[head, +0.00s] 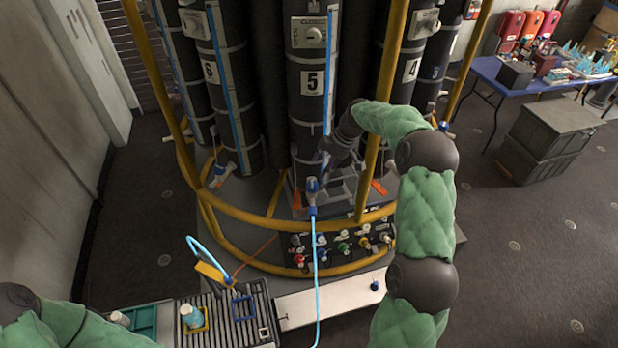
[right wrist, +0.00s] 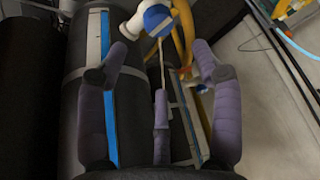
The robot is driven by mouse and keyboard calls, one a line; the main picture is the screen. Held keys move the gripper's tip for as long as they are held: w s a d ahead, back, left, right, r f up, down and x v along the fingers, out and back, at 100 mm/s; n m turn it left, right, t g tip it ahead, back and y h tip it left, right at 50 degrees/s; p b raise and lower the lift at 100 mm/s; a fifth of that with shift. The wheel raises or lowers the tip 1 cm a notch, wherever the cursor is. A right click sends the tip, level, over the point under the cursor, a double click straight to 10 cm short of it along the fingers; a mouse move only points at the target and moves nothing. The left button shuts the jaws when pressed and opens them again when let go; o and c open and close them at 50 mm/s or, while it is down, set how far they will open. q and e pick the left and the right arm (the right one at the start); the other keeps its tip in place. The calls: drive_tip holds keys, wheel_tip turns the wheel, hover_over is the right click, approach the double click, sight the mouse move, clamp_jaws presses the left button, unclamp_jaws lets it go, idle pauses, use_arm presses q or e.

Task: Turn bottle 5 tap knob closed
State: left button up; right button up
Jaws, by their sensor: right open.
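Bottle 5 (head: 308,120) is a tall black cylinder with a white number label in the head view. A pale round knob (head: 314,36) sits on its upper plate, marked OPEN at the left. Low on its front is a blue and white tap (head: 312,186) with a light blue hose. My right gripper (head: 328,158) is beside the bottle's lower front, just above this tap, partly hidden by its own arm. In the right wrist view its purple-grey fingers (right wrist: 160,62) are spread and empty, with a blue and white tap part (right wrist: 157,20) beyond them. My left gripper is out of view.
A yellow tube frame (head: 285,224) curves around the bottles, with one upright close to my right arm. A panel with several coloured fittings (head: 342,245) lies below. A slatted case (head: 215,315) and a white board (head: 330,300) are in front. A blue table (head: 545,82) stands right.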

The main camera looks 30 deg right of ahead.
sight(312, 184)
drive_tip(key=p+x, duration=0.1)
drive_tip(key=x, duration=0.9)
drive_tip(key=shift+a+f, duration=0.1)
drive_tip(key=shift+f, duration=0.2)
drive_tip(key=shift+c, duration=0.3)
drive_tip(key=c, duration=1)
